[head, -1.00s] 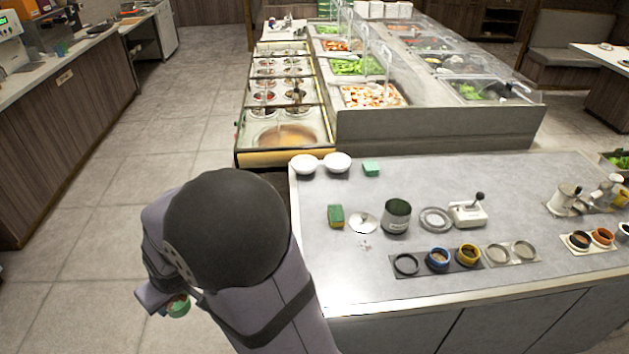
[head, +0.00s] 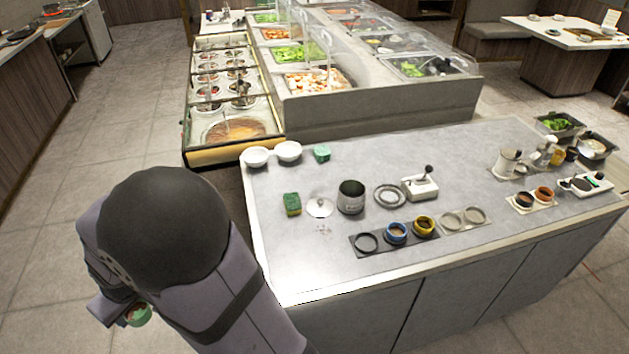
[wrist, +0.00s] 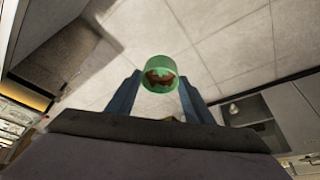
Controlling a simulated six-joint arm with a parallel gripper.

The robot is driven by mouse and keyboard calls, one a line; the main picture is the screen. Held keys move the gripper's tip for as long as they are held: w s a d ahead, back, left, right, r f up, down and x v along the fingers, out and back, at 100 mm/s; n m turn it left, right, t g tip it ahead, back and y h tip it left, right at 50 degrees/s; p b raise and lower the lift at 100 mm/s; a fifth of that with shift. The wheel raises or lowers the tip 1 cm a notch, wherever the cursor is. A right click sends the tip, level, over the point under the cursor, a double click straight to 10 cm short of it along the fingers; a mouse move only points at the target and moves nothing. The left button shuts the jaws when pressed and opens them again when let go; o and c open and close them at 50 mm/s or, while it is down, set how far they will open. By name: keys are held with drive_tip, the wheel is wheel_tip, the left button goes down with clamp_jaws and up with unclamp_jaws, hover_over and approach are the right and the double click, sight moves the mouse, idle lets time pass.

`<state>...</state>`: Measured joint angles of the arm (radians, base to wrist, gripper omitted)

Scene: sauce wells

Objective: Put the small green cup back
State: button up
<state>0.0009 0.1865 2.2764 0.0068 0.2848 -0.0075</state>
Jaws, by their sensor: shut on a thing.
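The small green cup (head: 140,315) is held in my gripper (head: 120,308) at the lower left of the head view, out over the floor and left of the counter. It has brown contents. In the wrist view the green cup (wrist: 160,63) sits between the two fingers of my gripper (wrist: 160,88), which is shut on it. On the counter, a dark tray (head: 380,248) has an empty ring-shaped well (head: 366,242) at its left end. Beside that well stand a blue cup (head: 396,232) and a yellow cup (head: 424,226).
A light tray (head: 463,228) with two empty wells adjoins the dark one. Behind stand a grey pot (head: 351,197), a lid (head: 319,207), a sponge (head: 292,204) and a lever device (head: 420,187). Another tray with cups (head: 532,203) is further right. The counter's left front is clear.

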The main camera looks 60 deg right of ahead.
drive_tip(key=s+d+f+m+h, duration=0.1)
drive_tip(key=s+d+f+m, duration=0.15)
drive_tip(key=d, duration=0.85)
drive_tip(key=s+d+f+m+g+h, duration=0.1)
drive_tip(key=s+d+m, duration=0.3)
drive_tip(key=s+d, duration=0.5)
drive_tip(key=s+d+f+m+g+h, duration=0.1)
drive_tip(key=s+d+f+m, duration=0.2)
drive_tip(key=s+d, duration=0.7)
drive_tip(key=s+d+f+m+g+h, duration=0.1)
drive_tip(key=s+d+f+m, duration=0.2)
drive_tip(key=s+d, duration=0.6)
drive_tip(key=shift+s+d+m, duration=0.1)
drive_tip(key=shift+d+m, duration=0.6)
drive_tip(key=shift+d, duration=1)
drive_tip(key=shift+s+d+m, duration=0.1)
drive_tip(key=shift+d+m, duration=0.55)
drive_tip(key=shift+d, duration=1)
drive_tip(key=shift+s+d+g, duration=0.15)
drive_tip(key=shift+s+d, duration=0.1)
drive_tip(key=shift+d, duration=0.25)
drive_tip(key=shift+s+d+g, duration=0.15)
drive_tip(key=shift+s+d, duration=0.1)
drive_tip(key=shift+d, duration=0.25)
drive_tip(key=d+r+m, duration=0.2)
drive_tip(key=d+r, duration=0.1)
drive_tip(key=d, duration=0.2)
drive_tip(key=shift+w+d+r+g+h, duration=0.2)
drive_tip(key=shift+d+r+g+h, duration=0.1)
drive_tip(key=shift+d+r+g, duration=0.1)
